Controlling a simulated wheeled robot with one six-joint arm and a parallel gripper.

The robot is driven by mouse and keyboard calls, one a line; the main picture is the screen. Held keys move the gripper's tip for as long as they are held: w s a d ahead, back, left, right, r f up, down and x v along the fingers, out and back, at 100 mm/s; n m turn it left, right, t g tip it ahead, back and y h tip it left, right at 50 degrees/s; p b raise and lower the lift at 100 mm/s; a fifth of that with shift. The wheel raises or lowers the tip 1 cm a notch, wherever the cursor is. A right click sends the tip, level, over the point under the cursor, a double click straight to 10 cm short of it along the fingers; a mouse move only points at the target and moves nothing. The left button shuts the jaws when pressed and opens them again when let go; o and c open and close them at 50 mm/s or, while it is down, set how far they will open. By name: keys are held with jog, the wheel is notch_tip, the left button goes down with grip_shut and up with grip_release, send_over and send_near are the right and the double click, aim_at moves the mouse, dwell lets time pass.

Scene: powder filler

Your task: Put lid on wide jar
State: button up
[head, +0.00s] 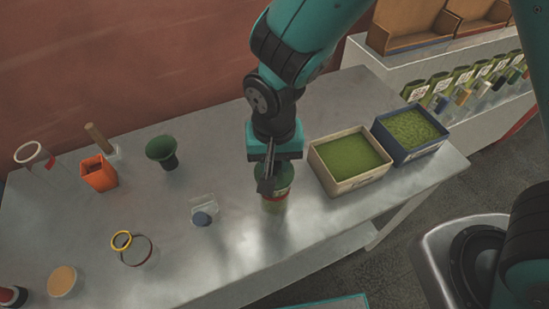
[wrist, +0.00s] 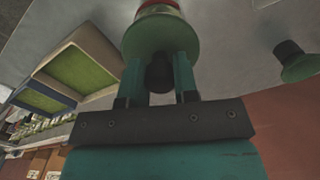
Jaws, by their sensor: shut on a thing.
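The wide jar (head: 275,205) stands upright on the metal table below my gripper, greenish with a red band. In the wrist view a green lid (wrist: 160,42) with a dark knob covers the jar's top, and part of the jar's red and pale band (wrist: 158,6) shows beyond it. My gripper (wrist: 159,80) is shut on the lid's dark knob, one teal finger on each side. In the head view my gripper (head: 268,182) points down over the jar and hides part of its top. Whether the lid is fully seated on the rim I cannot tell.
A cream box (head: 315,167) and a blue box (head: 382,140) of green powder stand close right. A clear holder with a blue piece (head: 203,213), a green funnel-like cup (head: 162,151), an orange cup (head: 98,173) and a yellow ring (head: 121,240) are left. The table's front middle is clear.

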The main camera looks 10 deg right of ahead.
jog(key=shift+f+b, duration=0.35)
jog(key=shift+f, duration=0.2)
dwell(0.4)
jog(key=o, duration=1)
jog(key=shift+r, duration=0.1)
notch_tip(320, 180, up, 17)
jog(key=b, duration=0.3)
jog(key=s+d+f+n+y+b, duration=0.2)
jog(key=s+d+n+y+b, duration=0.1)
jog(key=s+d+n, duration=0.5)
jog(key=shift+s+d+f+y, duration=0.4)
jog(key=shift+s+d+y, duration=0.2)
jog(key=shift+s+d, duration=0.4)
